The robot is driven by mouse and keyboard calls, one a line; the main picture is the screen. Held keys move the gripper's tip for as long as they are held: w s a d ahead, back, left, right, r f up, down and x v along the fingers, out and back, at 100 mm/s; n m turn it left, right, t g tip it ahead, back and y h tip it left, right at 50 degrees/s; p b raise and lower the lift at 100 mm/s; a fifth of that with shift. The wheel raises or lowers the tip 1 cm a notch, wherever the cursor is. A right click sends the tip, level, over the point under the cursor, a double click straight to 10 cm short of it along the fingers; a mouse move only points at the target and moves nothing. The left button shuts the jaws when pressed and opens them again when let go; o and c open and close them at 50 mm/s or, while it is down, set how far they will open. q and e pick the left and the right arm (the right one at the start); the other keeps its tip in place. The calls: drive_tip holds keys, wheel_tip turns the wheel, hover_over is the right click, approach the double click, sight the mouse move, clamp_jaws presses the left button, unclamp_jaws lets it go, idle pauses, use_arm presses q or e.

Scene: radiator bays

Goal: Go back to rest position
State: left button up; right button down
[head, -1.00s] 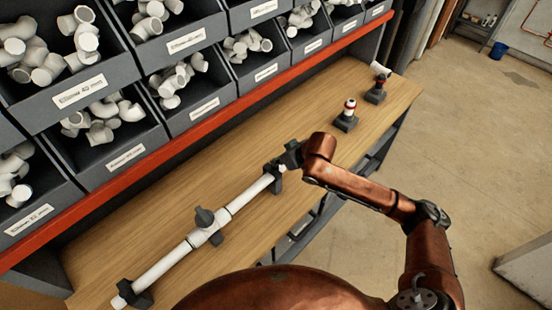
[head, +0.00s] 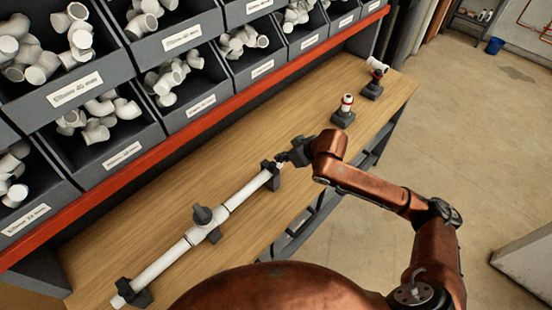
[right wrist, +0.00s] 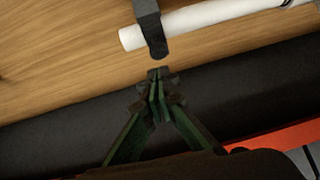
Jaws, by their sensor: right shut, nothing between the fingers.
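My right gripper (head: 284,157) is shut and empty, just beyond the far end of a white pipe assembly (head: 160,263) on the wooden bench. In the right wrist view its closed fingertips (right wrist: 157,76) are close to the dark holder (right wrist: 150,25) at the end of the white pipe (right wrist: 220,20); whether they touch it I cannot tell. The pipe lies in dark holders and has a white fitting with a dark handle (head: 203,215) at its middle. My left gripper is not in view.
Grey bins of white elbow fittings (head: 100,130) line the bench's back above a red rail (head: 150,157). Two small dark stands with red-and-white parts (head: 344,112) (head: 373,84) are at the far end of the bench (head: 270,125). Open floor lies to the right.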

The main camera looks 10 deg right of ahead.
drive_tip(key=v, duration=0.8)
drive_tip(key=s+d+f+m+h, duration=0.1)
drive_tip(key=s+d+f, duration=0.3)
drive_tip(key=f, duration=0.5)
drive_tip(key=s+d+f+m+h, duration=0.1)
drive_tip(key=s+d+f+m, duration=0.1)
drive_tip(key=s+f, duration=0.55)
drive_tip(key=s+d+f+m+g+h, duration=0.2)
drive_tip(key=s+d+f, duration=0.45)
drive_tip(key=s, duration=0.35)
drive_tip(key=s+d+f+m+g+h, duration=0.1)
drive_tip(key=s+d+f+h, duration=0.1)
drive_tip(key=s+d+f, duration=0.45)
drive_tip(key=s+a+f+g+b, duration=0.1)
drive_tip(key=s+f, duration=0.1)
drive_tip(key=f, duration=1.3)
drive_tip(key=s+a+f+b, duration=0.1)
drive_tip(key=s+a+f, duration=0.1)
drive_tip(key=f, duration=1.3)
drive_tip(key=s+f+g+b, duration=0.1)
drive_tip(key=s+f+b, duration=0.1)
drive_tip(key=s+f, duration=1.8)
drive_tip(key=shift+f+n+y, duration=0.4)
drive_tip(key=shift+f, duration=0.2)
